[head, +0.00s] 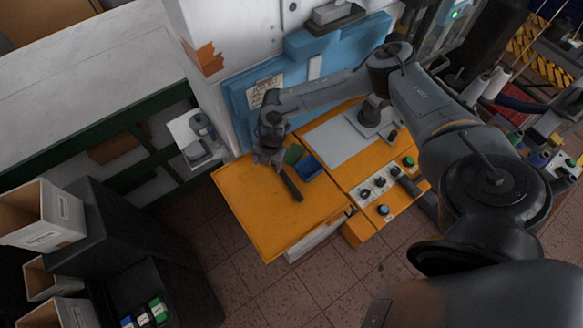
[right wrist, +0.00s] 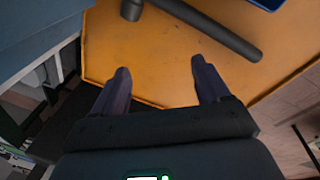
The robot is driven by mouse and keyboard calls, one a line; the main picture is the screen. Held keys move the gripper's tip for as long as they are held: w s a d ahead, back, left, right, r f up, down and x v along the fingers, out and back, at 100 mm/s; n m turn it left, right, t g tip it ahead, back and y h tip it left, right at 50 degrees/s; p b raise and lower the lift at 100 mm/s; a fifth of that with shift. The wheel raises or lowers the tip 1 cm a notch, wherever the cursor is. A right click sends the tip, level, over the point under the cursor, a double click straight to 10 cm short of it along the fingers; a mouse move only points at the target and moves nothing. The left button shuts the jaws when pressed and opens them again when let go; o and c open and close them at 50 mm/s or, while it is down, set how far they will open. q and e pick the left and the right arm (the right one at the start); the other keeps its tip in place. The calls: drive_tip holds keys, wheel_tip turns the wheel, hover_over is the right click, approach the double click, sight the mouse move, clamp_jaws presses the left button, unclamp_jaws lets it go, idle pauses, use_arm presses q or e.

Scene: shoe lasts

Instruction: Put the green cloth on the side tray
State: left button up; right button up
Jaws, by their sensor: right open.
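The green cloth (head: 293,153) lies on the orange worktop (head: 245,205), beside a blue piece (head: 311,168), in the head view. My right gripper (head: 267,160) is just left of the cloth, over the worktop's back left part. Its two fingers (right wrist: 163,80) are apart in the right wrist view, with nothing between them but orange surface beyond. The cloth does not show in the right wrist view. A small white side tray (head: 184,132) at the left of the worktop holds grey items. My left gripper is not in view.
A dark hammer-like tool (head: 292,186) lies on the worktop near the cloth; it also shows in the right wrist view (right wrist: 205,28). A control panel with knobs (head: 380,185) is to the right. A white column (head: 215,100) stands behind. The worktop's front left is clear.

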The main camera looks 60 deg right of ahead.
drive_tip(key=s+a+f+n+t+y, duration=0.1)
drive_tip(key=a+f+t+y, duration=0.1)
drive_tip(key=a, duration=1.6)
drive_tip(key=s+a+r+m+t+y, duration=0.1)
drive_tip(key=s+a+r+m+t, duration=0.1)
drive_tip(key=a+r, duration=0.5)
drive_tip(key=s+a+r+m+t+y, duration=0.1)
drive_tip(key=s+a+r+m+y, duration=0.15)
drive_tip(key=a, duration=0.85)
drive_tip(key=s+d+r+m+g+h, duration=0.1)
drive_tip(key=s+d+m+h, duration=0.2)
drive_tip(key=s+d+m, duration=0.3)
drive_tip(key=s+d+r+m+g+h, duration=0.1)
drive_tip(key=s+d+m+h, duration=0.2)
drive_tip(key=d, duration=1.1)
drive_tip(key=s+m, duration=0.3)
drive_tip(key=m, duration=0.2)
drive_tip(key=shift+s+d+r+g, duration=0.15)
drive_tip(key=shift+s+g, duration=0.25)
